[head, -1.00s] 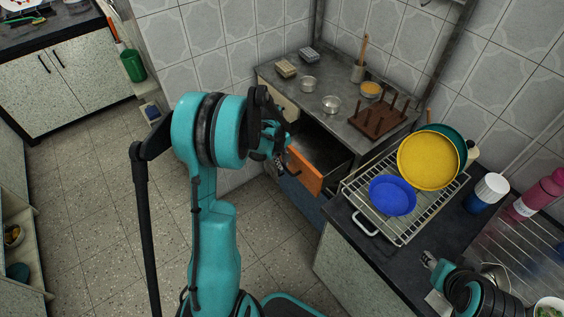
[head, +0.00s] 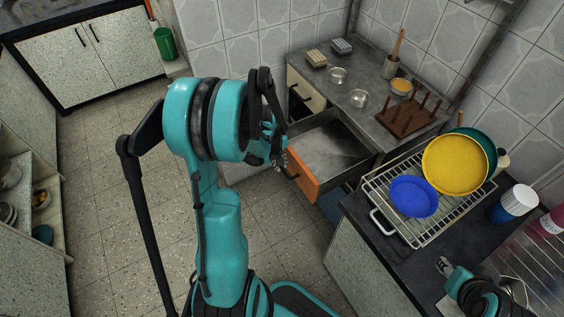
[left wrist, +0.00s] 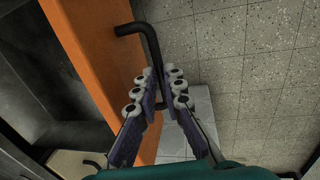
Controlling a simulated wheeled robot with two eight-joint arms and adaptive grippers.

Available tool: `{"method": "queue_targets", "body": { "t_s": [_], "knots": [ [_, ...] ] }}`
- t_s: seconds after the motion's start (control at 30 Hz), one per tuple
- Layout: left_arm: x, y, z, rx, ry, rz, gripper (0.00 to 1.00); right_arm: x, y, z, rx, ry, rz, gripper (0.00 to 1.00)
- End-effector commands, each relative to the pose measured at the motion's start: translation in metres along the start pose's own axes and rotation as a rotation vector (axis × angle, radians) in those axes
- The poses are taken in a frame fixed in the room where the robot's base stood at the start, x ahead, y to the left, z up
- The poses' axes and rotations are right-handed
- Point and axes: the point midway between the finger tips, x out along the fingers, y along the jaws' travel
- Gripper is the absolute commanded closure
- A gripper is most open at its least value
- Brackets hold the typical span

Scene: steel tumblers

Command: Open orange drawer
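The orange drawer (head: 303,173) stands well out from the steel counter unit, and its grey, empty-looking inside shows in the head view. Its orange front (left wrist: 95,55) fills the upper left of the left wrist view. The black bent handle (left wrist: 137,28) stands out from that front. My left gripper (left wrist: 161,75) has its two fingers close together on either side of the handle bar, shut on it. In the head view the left gripper (head: 280,163) is at the drawer front, partly hidden by my arm. My right gripper (head: 444,266) is low at the right, its finger opening unclear.
The counter (head: 345,115) above holds small bowls and a wooden peg rack (head: 410,118). A dish rack (head: 385,222) with blue and yellow plates stands on the dark worktop to the right. Tiled floor (head: 110,190) lies open to the left of the drawer.

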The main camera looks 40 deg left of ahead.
Motion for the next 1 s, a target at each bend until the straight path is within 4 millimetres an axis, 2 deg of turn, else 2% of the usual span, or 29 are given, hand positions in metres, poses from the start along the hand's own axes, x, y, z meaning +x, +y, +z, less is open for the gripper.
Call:
{"method": "queue_targets", "body": {
  "t_s": [0.03, 0.07, 0.1, 0.47, 0.57, 0.8, 1.0],
  "knots": [
    [0.000, 0.000, 0.000, 0.000, 0.001, 0.000, 0.80, 0.000, 0.000, 0.000, 0.000, 0.000, 0.000, 0.60],
    [0.000, 0.000, 0.000, 0.000, 0.001, 0.000, 0.72, 0.000, 0.000, 0.000, 0.000, 0.000, 0.000, 0.60],
    [0.000, 0.000, 0.000, 0.000, 0.001, 0.000, 0.69, 0.000, 0.000, 0.000, 0.000, 0.000, 0.000, 0.60],
    [-0.005, 0.000, 0.000, 0.000, 0.001, 0.000, 0.69, 0.000, 0.000, 0.000, 0.000, 0.000, 0.000, 0.60],
    [-0.018, 0.000, 0.000, -0.001, 0.001, 0.000, 0.69, 0.000, 0.000, 0.000, 0.000, 0.000, 0.000, 0.60],
    [-0.070, 0.000, 0.000, -0.001, 0.001, 0.000, 0.69, 0.000, 0.000, 0.000, 0.000, 0.000, 0.000, 0.60],
    [-0.105, 0.000, 0.000, -0.001, 0.001, 0.000, 0.69, 0.000, 0.000, 0.000, 0.000, 0.000, 0.000, 0.60]
  ]
}}
